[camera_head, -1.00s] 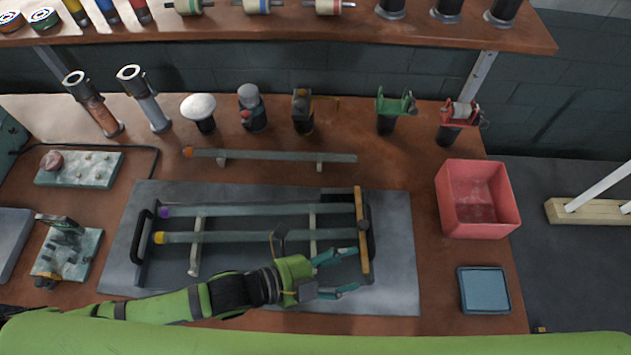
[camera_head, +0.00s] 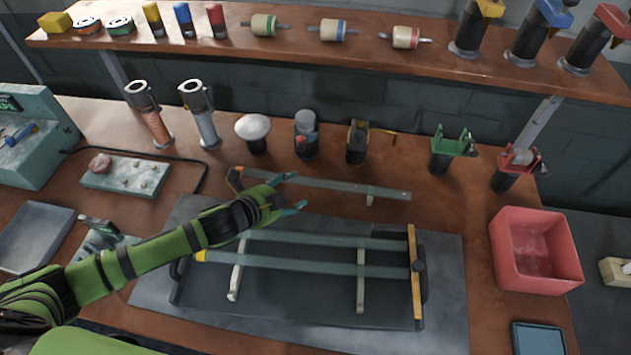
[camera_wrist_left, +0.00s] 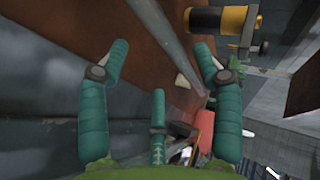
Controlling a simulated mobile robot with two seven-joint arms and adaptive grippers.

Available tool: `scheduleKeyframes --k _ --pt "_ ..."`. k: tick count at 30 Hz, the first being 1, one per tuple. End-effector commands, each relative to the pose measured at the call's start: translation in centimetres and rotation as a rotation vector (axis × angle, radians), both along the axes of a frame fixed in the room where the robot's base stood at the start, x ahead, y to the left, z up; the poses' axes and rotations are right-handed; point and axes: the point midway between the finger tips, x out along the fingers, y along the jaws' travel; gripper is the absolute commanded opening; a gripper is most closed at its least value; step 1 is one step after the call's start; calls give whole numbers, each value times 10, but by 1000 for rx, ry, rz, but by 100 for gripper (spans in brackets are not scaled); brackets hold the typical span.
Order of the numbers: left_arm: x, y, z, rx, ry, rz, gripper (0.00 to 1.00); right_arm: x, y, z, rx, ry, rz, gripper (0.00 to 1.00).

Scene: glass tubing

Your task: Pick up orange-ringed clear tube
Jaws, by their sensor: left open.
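The orange-ringed clear tube (camera_head: 340,187) lies level on two small supports at the back of the bench, in the head view. Its orange ring (camera_head: 236,177) is at its left end. My left gripper (camera_head: 293,191) is open and empty. In the head view it overlaps the tube's left part, fingers pointing right; I cannot tell its exact height over the tube. In the left wrist view, the tube (camera_wrist_left: 176,40) runs between the spread fingers of my left gripper (camera_wrist_left: 160,50), apart from them. My right gripper is not in view.
A dark rack (camera_head: 300,303) holds a yellow-ringed tube (camera_head: 310,264) and another tube (camera_head: 345,240) in front. Behind stand a white-topped knob (camera_head: 253,128), a red-buttoned device (camera_head: 306,135) and a black-yellow device (camera_head: 357,142). A pink bin (camera_head: 535,250) stands right.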

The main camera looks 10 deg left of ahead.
Motion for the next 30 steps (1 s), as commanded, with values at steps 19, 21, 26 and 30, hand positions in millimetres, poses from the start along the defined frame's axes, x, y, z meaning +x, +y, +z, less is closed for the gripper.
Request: scheduleKeyframes --k 19,21,26,30 --pt "41 -17 -25 3 1 -2 66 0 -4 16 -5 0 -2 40" --pt "41 -17 -25 3 1 -2 66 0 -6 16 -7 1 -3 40" --pt "41 -17 -25 3 1 -2 18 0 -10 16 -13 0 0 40" --pt "41 -17 -26 3 2 -2 3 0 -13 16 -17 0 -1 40"
